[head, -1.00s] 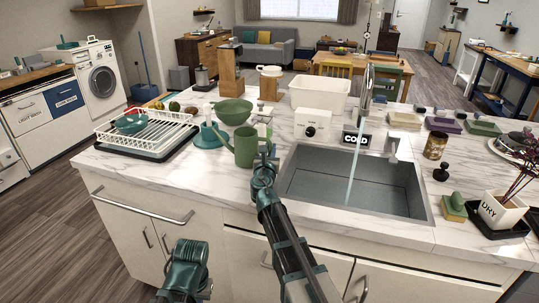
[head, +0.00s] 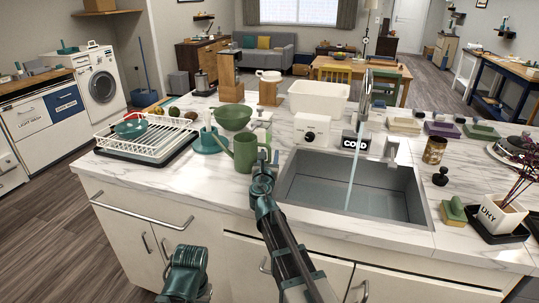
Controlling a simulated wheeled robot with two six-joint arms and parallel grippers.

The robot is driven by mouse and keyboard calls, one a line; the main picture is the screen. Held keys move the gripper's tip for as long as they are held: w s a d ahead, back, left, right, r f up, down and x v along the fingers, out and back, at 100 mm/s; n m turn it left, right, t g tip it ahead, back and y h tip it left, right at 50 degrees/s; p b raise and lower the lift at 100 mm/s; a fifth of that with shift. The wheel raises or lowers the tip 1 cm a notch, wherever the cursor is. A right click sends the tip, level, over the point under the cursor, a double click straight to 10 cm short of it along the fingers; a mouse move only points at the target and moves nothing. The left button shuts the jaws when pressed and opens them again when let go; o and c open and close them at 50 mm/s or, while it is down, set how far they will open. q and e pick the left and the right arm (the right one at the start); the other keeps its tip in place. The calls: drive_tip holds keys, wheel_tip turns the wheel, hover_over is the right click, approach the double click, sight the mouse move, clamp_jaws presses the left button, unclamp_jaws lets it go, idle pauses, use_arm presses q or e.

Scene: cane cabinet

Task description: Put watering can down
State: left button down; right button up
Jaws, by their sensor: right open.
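The green watering can (head: 246,153) stands upright on the white marble counter, left of the sink, its spout pointing left. My right gripper (head: 266,160) is right beside the can at its right side; the jaws are open, and whether they touch the can is hard to see. My left arm shows only as a link at the bottom left, and its gripper is not visible.
The sink (head: 350,185) with running water lies to the right. A dish rack (head: 148,136) and a green bowl (head: 233,116) stand left and behind. A potted plant (head: 501,213) stands at the right. Counter in front of the can is clear.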

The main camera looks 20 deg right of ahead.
drive_tip(key=v, duration=1.1)
drive_tip(key=shift+s+f, duration=0.1)
